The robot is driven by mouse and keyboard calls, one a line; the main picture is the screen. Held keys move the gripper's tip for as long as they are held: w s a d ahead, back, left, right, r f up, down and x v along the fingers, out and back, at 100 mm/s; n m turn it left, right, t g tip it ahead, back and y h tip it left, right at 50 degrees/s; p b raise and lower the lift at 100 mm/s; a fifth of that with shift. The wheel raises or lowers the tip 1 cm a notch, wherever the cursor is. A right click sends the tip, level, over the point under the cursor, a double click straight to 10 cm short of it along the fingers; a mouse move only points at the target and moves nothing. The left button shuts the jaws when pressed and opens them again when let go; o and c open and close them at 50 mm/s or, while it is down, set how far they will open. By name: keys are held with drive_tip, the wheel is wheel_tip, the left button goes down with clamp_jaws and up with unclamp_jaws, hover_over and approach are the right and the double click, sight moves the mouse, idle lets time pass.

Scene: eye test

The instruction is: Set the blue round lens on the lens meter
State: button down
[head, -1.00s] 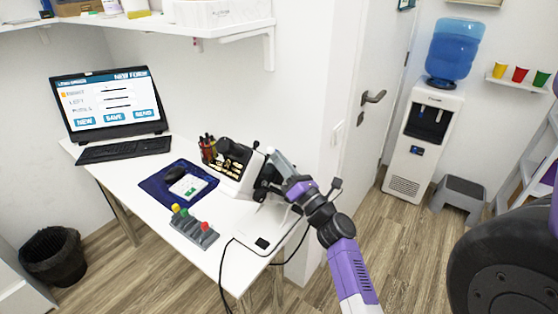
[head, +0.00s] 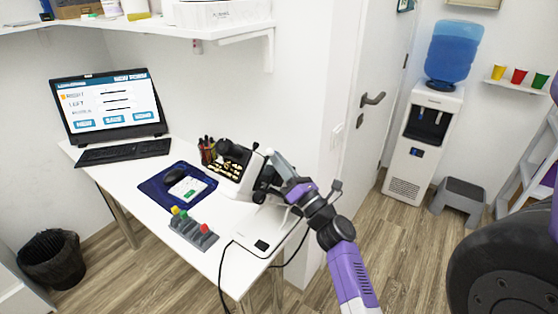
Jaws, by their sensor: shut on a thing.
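The lens meter (head: 254,171) is a white and black device at the right end of the white desk (head: 225,246), against the wall. My gripper (head: 264,188) is beside the right side of the lens meter and overlaps it in the picture. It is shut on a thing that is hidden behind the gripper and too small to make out. No blue round lens shows elsewhere on the desk. A grey rack (head: 190,236) at the desk's front edge holds yellow, green and red pieces, with a gap between the green and the red.
A blue mat (head: 152,188) with a mouse and a white pad lies left of the lens meter. A laptop (head: 108,105) and keyboard stand at the far left. A pen cup (head: 207,152) is behind. A black cable hangs off the front edge. A shelf (head: 150,28) is overhead.

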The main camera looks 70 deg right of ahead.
sight(271, 175)
drive_tip(key=shift+y, duration=0.5)
drive_tip(key=shift+w+a+f+b, duration=0.1)
drive_tip(key=shift+w+a+f, duration=0.2)
drive_tip(key=shift+f, duration=0.35)
drive_tip(key=shift+w+a+f+b, duration=0.15)
drive_tip(key=shift+a+f, duration=0.3)
drive_tip(key=shift+f, duration=0.15)
drive_tip(key=shift+w+a+f+b, duration=0.1)
drive_tip(key=shift+w+a+f, duration=0.2)
drive_tip(key=shift+f, duration=0.35)
drive_tip(key=shift+a, duration=0.15)
drive_tip(key=shift+r, duration=0.1)
drive_tip(key=c, duration=1.3)
unclamp_jaws()
drive_tip(key=shift+r, duration=0.1)
drive_tip(key=shift+c, duration=0.2)
drive_tip(key=shift+s+f, duration=0.2)
drive_tip(key=shift+s, duration=0.05)
drive_tip(key=b+v, duration=0.1)
drive_tip(key=v, duration=0.6)
drive_tip(key=shift+s+r+h, duration=0.25)
drive_tip(key=shift+r+h, duration=0.05)
drive_tip(key=shift+r, duration=0.05)
